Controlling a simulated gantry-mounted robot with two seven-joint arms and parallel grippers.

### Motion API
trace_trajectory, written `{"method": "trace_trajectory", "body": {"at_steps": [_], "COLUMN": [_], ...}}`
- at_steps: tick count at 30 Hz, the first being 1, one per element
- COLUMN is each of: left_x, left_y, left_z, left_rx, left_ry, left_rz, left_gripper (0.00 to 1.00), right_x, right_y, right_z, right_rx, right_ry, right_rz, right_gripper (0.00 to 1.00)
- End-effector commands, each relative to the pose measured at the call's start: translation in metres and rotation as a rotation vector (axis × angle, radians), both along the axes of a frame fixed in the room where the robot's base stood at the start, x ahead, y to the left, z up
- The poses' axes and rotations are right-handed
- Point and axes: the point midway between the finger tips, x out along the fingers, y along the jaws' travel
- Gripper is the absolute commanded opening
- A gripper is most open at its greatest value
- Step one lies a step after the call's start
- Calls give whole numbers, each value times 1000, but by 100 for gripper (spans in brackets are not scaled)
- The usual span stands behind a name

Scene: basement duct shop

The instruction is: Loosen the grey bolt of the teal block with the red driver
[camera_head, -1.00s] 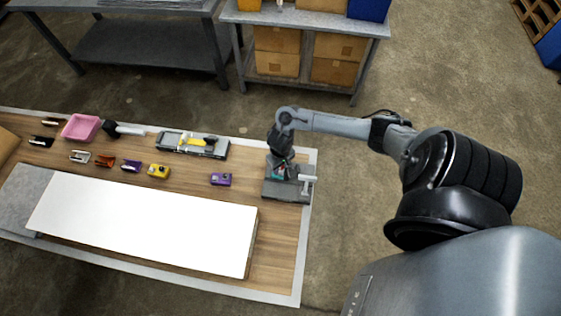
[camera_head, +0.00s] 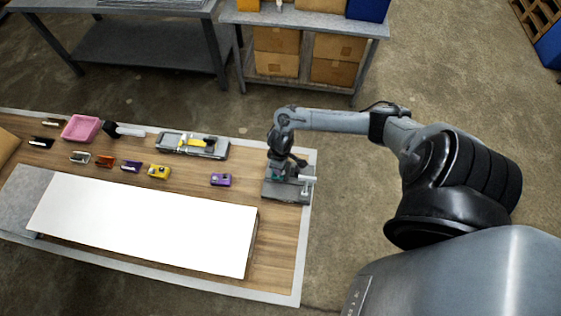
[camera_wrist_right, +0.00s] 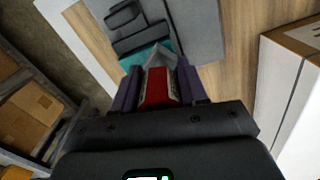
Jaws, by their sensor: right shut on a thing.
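My right gripper (camera_head: 279,170) is over the grey vise (camera_head: 291,190) at the right end of the bench. In the right wrist view its two purple-sided fingers (camera_wrist_right: 158,85) are shut on the red driver (camera_wrist_right: 157,90). The driver's grey front end points at the teal block (camera_wrist_right: 147,54), which sits in the grey vise (camera_wrist_right: 198,28). A little teal also shows under the gripper in the head view. The grey bolt cannot be made out; driver and fingers cover that area, so I cannot tell whether the tip touches it. My left gripper is not in view.
A purple item (camera_head: 220,179) and a yellow item (camera_head: 158,171) lie left of the vise. A grey tray with yellow tools (camera_head: 190,146), a pink bin (camera_head: 81,128) and several small clamp-like items are further left. A white panel (camera_head: 145,222) covers the bench front.

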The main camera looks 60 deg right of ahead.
Motion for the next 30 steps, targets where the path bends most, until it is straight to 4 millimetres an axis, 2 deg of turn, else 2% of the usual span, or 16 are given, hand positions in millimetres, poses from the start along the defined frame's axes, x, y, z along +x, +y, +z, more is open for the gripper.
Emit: {"method": "trace_trajectory", "body": {"at_steps": [11,21,30], "left_x": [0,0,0], "left_y": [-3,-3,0], "left_z": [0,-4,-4], "left_rx": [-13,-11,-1], "left_ry": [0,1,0], "left_rz": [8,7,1], "left_gripper": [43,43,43], "right_x": [1,1,1], "right_y": [0,-2,-2], "right_z": [0,0,0], "right_rx": [0,-1,-1], "right_ry": [-1,0,-1], "right_rz": [45,321,334], "right_gripper": [12,12,12]}}
